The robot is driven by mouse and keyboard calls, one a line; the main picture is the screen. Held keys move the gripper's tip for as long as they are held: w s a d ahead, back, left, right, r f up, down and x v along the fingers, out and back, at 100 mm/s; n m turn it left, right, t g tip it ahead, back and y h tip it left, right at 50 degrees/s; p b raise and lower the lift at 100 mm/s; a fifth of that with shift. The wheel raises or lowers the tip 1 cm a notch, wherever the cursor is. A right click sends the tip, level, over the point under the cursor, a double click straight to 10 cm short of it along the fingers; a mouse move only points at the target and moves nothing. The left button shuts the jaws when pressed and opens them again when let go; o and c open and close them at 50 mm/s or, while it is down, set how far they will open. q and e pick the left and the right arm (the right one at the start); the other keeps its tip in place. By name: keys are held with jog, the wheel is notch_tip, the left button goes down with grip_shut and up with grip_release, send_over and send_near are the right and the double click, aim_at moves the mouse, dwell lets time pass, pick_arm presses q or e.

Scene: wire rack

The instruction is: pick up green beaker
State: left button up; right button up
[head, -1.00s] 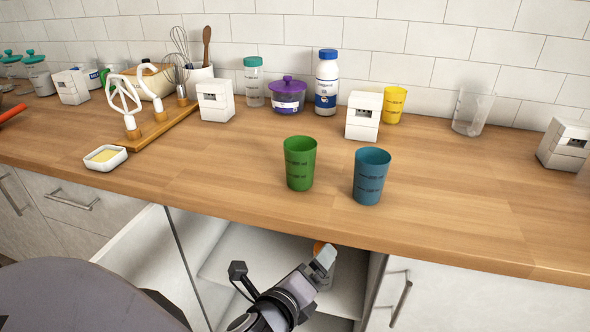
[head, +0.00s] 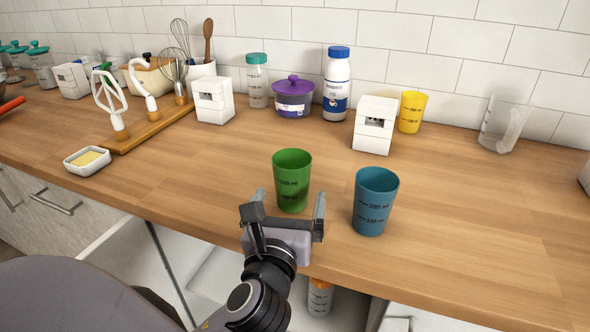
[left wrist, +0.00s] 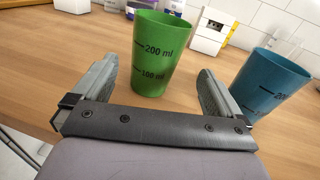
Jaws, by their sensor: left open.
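The green beaker (head: 292,182) stands upright on the wooden counter near its front edge, with volume marks on its side. My left gripper (head: 290,202) is open, just in front of the beaker at the counter's edge. In the left wrist view the green beaker (left wrist: 158,55) stands between and beyond the two spread fingers of the left gripper (left wrist: 153,80), and the fingers look clear of it. The right gripper is not in view.
A blue beaker (head: 374,203) stands close to the right of the green one. A white box (head: 374,125), yellow cup (head: 411,112), white bottle (head: 337,85) and purple pot (head: 293,98) stand farther back. An open drawer (head: 205,270) is below the counter.

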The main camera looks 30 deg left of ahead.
pick_arm(q)
jog(key=shift+w+a+r, duration=0.15)
jog(key=shift+w+a, duration=0.1)
jog(key=shift+w, duration=0.3)
jog(key=x, duration=0.5)
jog(key=shift+w+a, duration=0.25)
jog(key=shift+a, duration=0.1)
jog(key=c, duration=1.1)
